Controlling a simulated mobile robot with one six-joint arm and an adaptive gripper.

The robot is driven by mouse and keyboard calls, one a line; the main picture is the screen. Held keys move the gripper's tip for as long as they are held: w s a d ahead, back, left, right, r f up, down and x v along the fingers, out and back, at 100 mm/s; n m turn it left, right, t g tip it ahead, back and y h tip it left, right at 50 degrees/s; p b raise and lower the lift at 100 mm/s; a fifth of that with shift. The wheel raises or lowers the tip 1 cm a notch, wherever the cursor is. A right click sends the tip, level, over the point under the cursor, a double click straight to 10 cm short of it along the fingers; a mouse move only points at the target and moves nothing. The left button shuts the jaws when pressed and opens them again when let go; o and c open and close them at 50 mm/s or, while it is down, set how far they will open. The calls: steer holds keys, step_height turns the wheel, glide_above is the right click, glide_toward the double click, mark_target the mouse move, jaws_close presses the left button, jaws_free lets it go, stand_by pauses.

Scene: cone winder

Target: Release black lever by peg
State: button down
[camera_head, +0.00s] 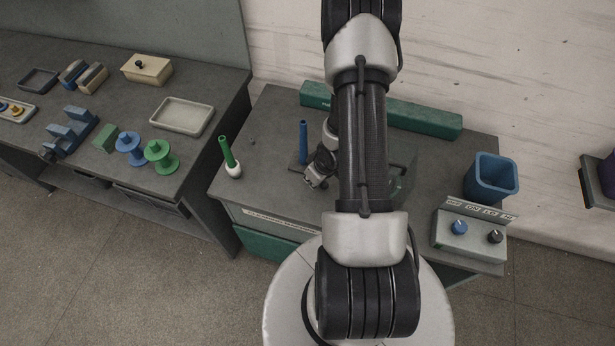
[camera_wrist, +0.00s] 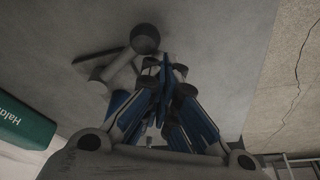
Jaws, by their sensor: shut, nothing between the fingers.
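In the wrist view a dark lever with a round ball end (camera_wrist: 145,39) rises at a slant from a flat plate on the grey top. My gripper (camera_wrist: 168,68) is shut and empty, its blue-padded fingers just beside and below the ball; I cannot tell whether they touch. In the head view my gripper (camera_head: 312,182) is low over the workbench, left of my arm. A blue peg (camera_head: 303,142) stands upright on a dark plate just behind it. A green peg (camera_head: 227,151) leans in a white round base farther left. My arm hides part of the bench, and I cannot make out the lever there.
A long green bar (camera_head: 425,119) lies along the bench's back. A blue bin (camera_head: 491,178) and a control box (camera_head: 470,236) with blue and black knobs stand at the right. The left table (camera_head: 225,85) holds spools, trays and blocks. A wall rises behind the bench.

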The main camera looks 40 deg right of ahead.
steer(key=shift+s+d, duration=0.4)
steer(key=shift+s, duration=0.3)
stand_by(0.4)
